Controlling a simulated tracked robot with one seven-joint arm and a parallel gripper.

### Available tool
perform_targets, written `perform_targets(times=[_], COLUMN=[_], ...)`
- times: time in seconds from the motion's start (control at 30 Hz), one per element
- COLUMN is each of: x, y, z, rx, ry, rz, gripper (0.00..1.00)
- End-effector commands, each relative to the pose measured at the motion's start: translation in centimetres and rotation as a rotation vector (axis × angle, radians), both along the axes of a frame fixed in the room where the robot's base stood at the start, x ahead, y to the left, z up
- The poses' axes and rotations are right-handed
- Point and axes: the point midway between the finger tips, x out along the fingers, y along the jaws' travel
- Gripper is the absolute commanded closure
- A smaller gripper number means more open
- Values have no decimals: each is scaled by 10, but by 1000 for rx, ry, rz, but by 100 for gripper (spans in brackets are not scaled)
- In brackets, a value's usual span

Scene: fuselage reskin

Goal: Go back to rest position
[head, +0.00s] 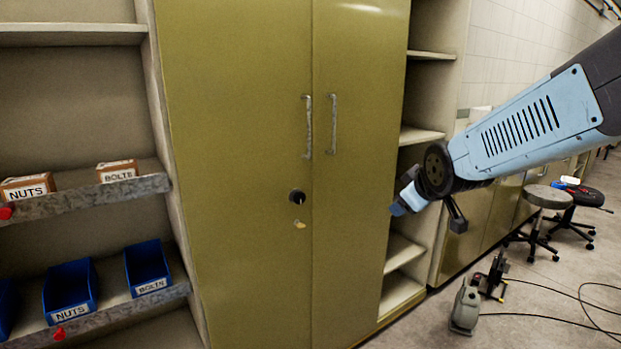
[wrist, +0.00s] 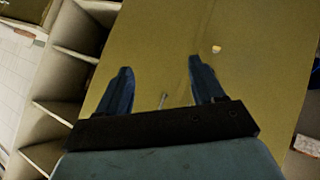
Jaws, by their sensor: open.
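My gripper (wrist: 160,88) shows in the wrist view with its two dark blue fingers apart and nothing between them. The yellow-green cabinet door fills the view behind the fingers. In the head view my arm comes in from the right, and the gripper end (head: 402,203) hangs in front of the cabinet's right edge. The fingertips are partly hidden by the wrist there. The tall cabinet (head: 243,150) has both doors closed, with two vertical handles, a black round lock (head: 297,196) and a small yellowish piece below it.
On the left, shelves hold cardboard boxes labelled nuts (head: 27,188) and bolts (head: 117,171), and blue bins (head: 70,290) below. Open shelves (head: 405,250) stand right of the cabinet. A grey machine (head: 466,306), cables and stools (head: 547,196) are on the floor at right.

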Motion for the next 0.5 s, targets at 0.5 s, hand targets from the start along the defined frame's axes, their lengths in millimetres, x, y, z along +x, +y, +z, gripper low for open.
perform_targets(times=[0.5], x=[-167], y=[-21], z=[24], rx=[346], ry=[336], rz=[-462], gripper=[32])
